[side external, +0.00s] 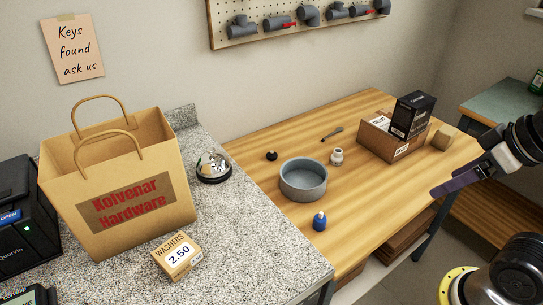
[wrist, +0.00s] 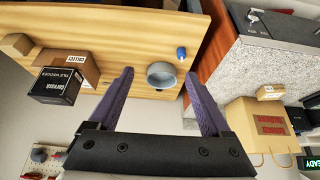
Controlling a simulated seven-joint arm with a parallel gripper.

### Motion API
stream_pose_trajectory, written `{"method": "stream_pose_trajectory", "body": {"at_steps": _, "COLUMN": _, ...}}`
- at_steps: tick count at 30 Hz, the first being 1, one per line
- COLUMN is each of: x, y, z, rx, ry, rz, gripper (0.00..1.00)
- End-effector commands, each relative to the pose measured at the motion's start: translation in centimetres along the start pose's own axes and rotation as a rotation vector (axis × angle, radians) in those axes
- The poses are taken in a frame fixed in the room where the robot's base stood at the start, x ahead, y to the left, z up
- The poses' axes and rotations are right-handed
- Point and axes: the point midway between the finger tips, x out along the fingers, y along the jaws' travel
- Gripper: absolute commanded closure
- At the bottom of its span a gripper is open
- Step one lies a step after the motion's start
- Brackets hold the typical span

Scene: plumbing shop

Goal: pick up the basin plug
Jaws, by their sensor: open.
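A small black round piece (side external: 271,156), which looks like the basin plug, lies on the wooden bench behind and left of a grey round bowl (side external: 303,180). I cannot make it out surely in the wrist view. My gripper (side external: 440,188) is high at the right in the side view, well away from the black piece, with purple fingers. In the wrist view my gripper (wrist: 158,72) is open and empty, its fingers spread wide. The bowl (wrist: 162,76) shows between and beyond the fingers, far below.
A blue bottle (side external: 319,222), a small pale metallic fitting (side external: 337,156) and a dark tool (side external: 332,134) are near the bowl. A paper bag (side external: 120,180) and bell (side external: 214,167) stand on the counter.

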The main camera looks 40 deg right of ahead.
Motion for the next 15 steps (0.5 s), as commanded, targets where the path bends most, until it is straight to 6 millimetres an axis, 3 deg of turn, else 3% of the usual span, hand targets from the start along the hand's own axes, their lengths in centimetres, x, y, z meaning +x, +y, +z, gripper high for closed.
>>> {"method": "stream_pose_trajectory", "body": {"at_steps": 9, "x": 0.0, "y": 0.0, "z": 0.0, "rx": 0.041, "ry": 0.001, "rz": 0.0, "gripper": 0.17}}
{"method": "stream_pose_trajectory", "body": {"at_steps": 12, "x": -0.1, "y": -0.1, "z": -0.3, "rx": 0.169, "ry": 0.01, "rz": -0.008, "gripper": 0.17}}
{"method": "stream_pose_trajectory", "body": {"at_steps": 15, "x": -1.3, "y": -0.7, "z": -2.4, "rx": 0.393, "ry": 0.068, "rz": -0.047, "gripper": 0.17}}
